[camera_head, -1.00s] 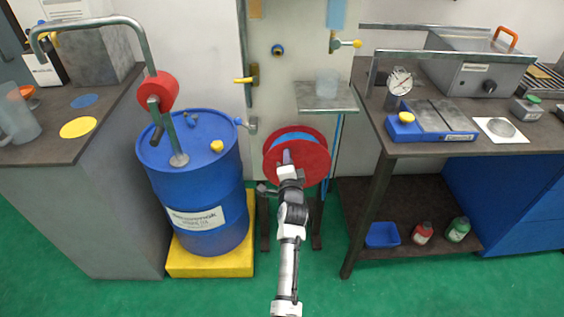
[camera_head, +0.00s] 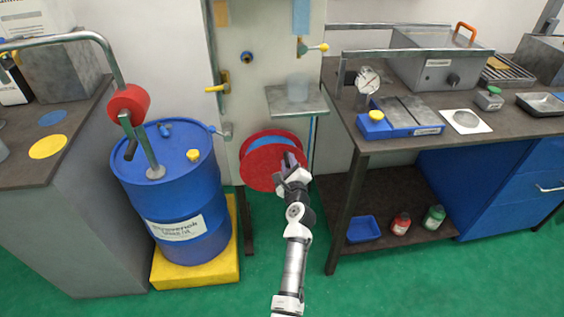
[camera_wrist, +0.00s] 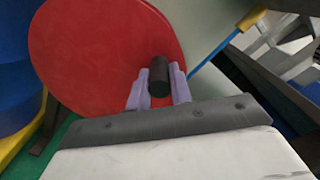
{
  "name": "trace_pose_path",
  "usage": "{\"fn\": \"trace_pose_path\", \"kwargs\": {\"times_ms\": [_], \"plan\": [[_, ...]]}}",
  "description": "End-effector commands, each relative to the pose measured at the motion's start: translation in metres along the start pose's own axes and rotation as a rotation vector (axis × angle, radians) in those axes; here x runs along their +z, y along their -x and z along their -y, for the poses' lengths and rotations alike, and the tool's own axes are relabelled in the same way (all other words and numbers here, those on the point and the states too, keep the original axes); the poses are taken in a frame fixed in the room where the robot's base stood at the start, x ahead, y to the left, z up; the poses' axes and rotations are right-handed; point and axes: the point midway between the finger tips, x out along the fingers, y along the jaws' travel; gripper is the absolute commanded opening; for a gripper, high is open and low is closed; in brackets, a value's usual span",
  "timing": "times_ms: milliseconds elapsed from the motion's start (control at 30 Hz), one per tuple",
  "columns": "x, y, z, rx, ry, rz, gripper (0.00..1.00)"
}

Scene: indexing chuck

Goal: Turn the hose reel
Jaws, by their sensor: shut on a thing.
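The hose reel (camera_head: 262,166) has red round side discs with a blue hose wound between them. It stands low between the blue drum and the workbench. In the wrist view its red disc (camera_wrist: 100,55) fills the upper left. A short black cylindrical handle (camera_wrist: 159,76) stands out near the disc's right edge. My gripper (camera_wrist: 158,92) is shut on this handle, with one pale purple finger on each side of it. In the head view my gripper (camera_head: 291,160) is at the right side of the reel's front disc and hides part of it.
A blue drum (camera_head: 180,210) on a yellow base (camera_head: 215,262) stands left of the reel. The workbench (camera_head: 385,147) with a lower shelf is on the right. A small shelf (camera_head: 297,100) with a clear cup hangs above the reel. Green floor lies open in front.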

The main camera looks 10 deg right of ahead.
Motion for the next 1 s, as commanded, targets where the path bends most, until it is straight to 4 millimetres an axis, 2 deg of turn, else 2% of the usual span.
{"fn": "trace_pose_path", "kwargs": {"times_ms": [200,600,1000], "plan": [[-0.016,-0.001,0.004,-0.006,-0.205,0.002,0.00],[-0.045,-0.001,-0.002,-0.006,-0.552,0.002,0.00],[-0.059,-0.001,-0.010,-0.005,-0.742,0.003,0.00]]}}
